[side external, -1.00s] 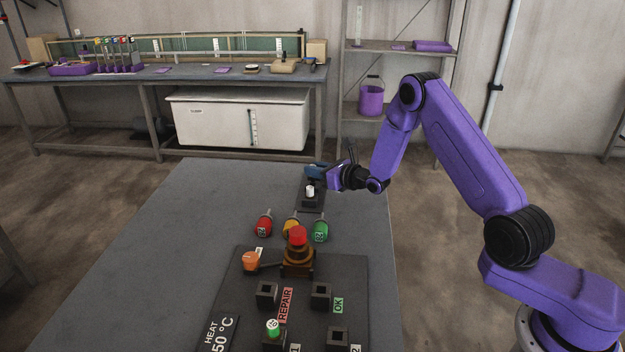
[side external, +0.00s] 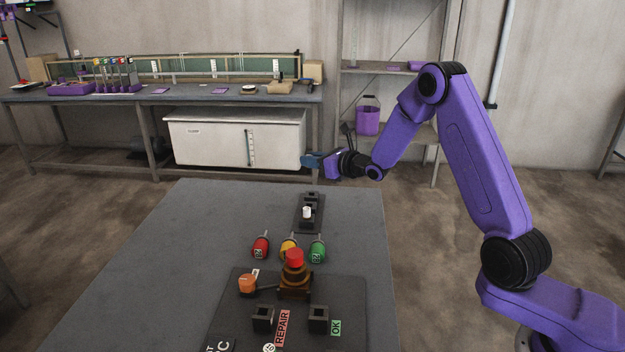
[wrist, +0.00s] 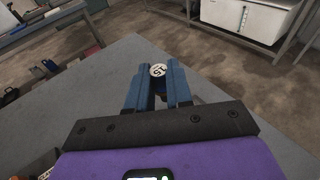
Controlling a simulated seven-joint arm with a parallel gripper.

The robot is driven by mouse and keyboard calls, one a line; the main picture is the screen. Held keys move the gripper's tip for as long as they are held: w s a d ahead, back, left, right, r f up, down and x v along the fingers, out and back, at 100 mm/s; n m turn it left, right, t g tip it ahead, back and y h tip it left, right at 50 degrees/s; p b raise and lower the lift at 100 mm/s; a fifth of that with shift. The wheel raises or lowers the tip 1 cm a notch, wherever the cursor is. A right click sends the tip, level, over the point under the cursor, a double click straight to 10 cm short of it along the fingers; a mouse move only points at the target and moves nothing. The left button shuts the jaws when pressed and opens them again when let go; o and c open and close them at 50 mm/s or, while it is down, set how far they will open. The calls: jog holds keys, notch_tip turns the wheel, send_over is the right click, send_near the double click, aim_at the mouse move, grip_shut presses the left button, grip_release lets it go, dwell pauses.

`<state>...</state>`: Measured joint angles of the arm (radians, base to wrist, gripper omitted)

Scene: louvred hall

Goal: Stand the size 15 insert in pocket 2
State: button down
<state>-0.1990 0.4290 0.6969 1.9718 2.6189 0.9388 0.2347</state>
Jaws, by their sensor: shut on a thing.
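My gripper (side external: 314,161) is raised above the far end of the grey table. In the wrist view its blue fingers (wrist: 158,88) are shut on an insert with a round white top (wrist: 158,71), whose marking looks like 15. In the side view the fingers hide that insert. A dark rack (side external: 309,226) stands on the table below, with a white-topped piece (side external: 307,212) in it. A dark pocket beside the REPAIR label (side external: 263,319) and one beside the OK label (side external: 318,319) show. Pocket 2 is outside both current views.
Red (side external: 260,247), yellow (side external: 288,246) and green (side external: 317,248) pieces lie mid-table. Nearer stand a brown fixture with a red top (side external: 294,276) and an orange knob (side external: 247,283). The left of the table (side external: 185,270) is clear.

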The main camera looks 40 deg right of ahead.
notch_tip(320, 180, up, 5)
jog(key=s+a+n+g+y, duration=0.2)
jog(key=s+a+n+y, duration=0.15)
jog(key=a, duration=0.35)
jog(key=s+a+n+g+y, duration=0.1)
jog(key=s+a+n+y, duration=0.1)
jog(key=a+y, duration=0.3)
jog(key=n+g, duration=1.8)
jog(key=g, duration=0.4)
send_over(336, 351)
jog(key=shift+y, duration=0.25)
jog(key=shift+f, duration=6.2)
